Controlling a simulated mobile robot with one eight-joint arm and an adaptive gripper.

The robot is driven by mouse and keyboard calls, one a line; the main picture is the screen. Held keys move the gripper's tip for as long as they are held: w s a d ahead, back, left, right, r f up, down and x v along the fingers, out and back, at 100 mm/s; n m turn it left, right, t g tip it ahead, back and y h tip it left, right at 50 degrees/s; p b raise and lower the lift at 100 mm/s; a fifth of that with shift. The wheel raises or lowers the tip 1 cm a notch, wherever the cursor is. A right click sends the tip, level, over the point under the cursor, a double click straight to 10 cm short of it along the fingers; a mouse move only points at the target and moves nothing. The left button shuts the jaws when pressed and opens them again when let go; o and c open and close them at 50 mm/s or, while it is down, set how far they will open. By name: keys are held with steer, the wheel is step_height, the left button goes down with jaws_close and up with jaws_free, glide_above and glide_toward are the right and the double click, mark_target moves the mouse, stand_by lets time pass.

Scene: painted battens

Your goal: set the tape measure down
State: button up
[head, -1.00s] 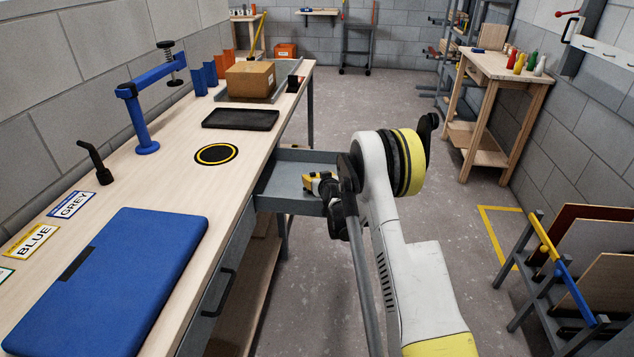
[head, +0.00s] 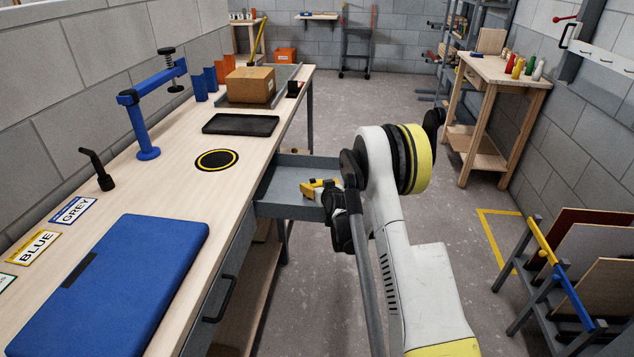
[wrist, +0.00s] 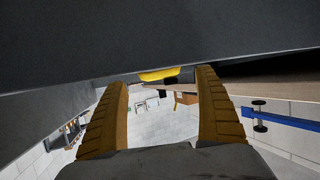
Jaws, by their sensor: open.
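My gripper (head: 320,188) is at the open grey drawer (head: 275,194) at the bench's front, its yellow fingers over the drawer's right part. In the wrist view my gripper (wrist: 162,84) is open, with its two ridged fingers well apart. A rounded yellow thing with a dark part, which looks like the tape measure (wrist: 157,75), shows beyond the fingertips against the dark grey surface. Neither finger appears to touch it. Only a small part of it shows. In the head view I cannot tell it apart from the yellow fingers.
The bench bears a blue case (head: 125,285), a black tray (head: 240,124), a black disc with a yellow ring (head: 216,160), a cardboard box (head: 250,86) and a blue clamp (head: 140,120). A panel rack (head: 560,270) stands at right. The floor between is clear.

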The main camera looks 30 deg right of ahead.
steer(key=s+a+r+n+g+y+p, duration=0.1)
steer(key=s+a+r+g, duration=0.1)
steer(key=s+a+r, duration=0.75)
steer(key=s+a+r+n+g+y+p, duration=0.1)
steer(key=s+a+r, duration=0.6)
steer(key=s+r, duration=0.5)
steer(key=s+a+g, duration=0.1)
steer(key=s+a, duration=0.2)
steer(key=s, duration=0.8)
steer(key=s+a+g, duration=0.2)
steer(key=s+a, duration=0.1)
steer(key=s, duration=0.9)
steer(key=shift+s+r+y, duration=0.15)
steer(key=shift+r+y, duration=0.25)
steer(key=shift+a, duration=0.1)
